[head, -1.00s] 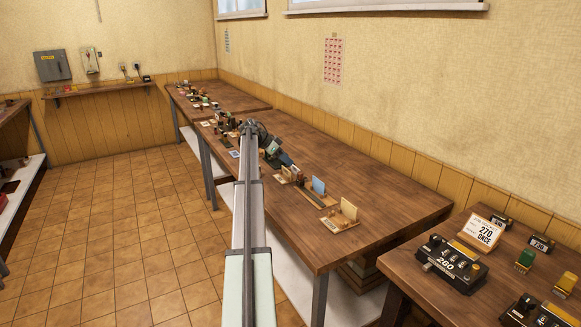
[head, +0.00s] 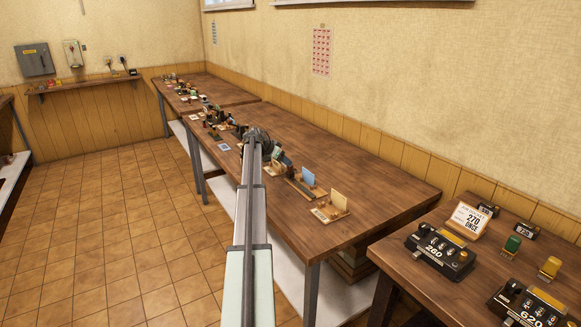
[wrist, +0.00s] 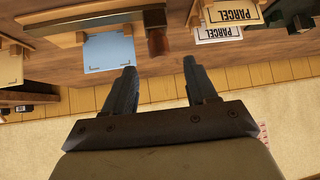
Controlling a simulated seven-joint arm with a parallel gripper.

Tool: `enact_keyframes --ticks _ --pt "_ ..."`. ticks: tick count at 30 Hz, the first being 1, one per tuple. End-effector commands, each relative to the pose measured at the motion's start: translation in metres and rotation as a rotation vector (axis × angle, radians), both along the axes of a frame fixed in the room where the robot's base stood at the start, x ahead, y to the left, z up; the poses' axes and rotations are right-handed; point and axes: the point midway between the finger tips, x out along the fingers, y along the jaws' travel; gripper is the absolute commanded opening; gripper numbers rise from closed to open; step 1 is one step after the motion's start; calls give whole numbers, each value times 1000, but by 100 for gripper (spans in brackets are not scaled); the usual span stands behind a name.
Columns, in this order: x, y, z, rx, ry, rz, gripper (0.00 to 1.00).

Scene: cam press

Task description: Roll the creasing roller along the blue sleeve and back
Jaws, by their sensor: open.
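My gripper (head: 257,138) is over the far half of the long workbench in the head view. In the wrist view my gripper (wrist: 158,75) is open, with nothing between its two dark fingers. A pale blue sheet with corner marks, likely the blue sleeve (wrist: 108,52), lies to the left beyond the fingers, beside a wooden bar. It seems to match the small blue panel (head: 308,177) in the head view. A brown rounded piece with a metal plate, possibly the creasing roller (wrist: 157,42), is just beyond the finger gap. I cannot confirm which part is the roller.
Cream PARCEL labels (wrist: 218,34) are at the right of the wrist view. A cream card on a wooden base (head: 328,211) stands nearer on the bench (head: 375,195). Small items crowd the bench's far end. The wall is behind. A second table (head: 410,285) holds numbered devices.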

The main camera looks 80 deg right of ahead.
Motion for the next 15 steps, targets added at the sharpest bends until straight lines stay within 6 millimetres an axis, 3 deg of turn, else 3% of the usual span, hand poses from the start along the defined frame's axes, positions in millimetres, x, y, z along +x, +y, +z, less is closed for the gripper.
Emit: enact_keyframes --ticks 6,15 --pt "-15 -23 -26 1 0 -2 57" --pt "-26 -37 -45 1 -1 -1 57"
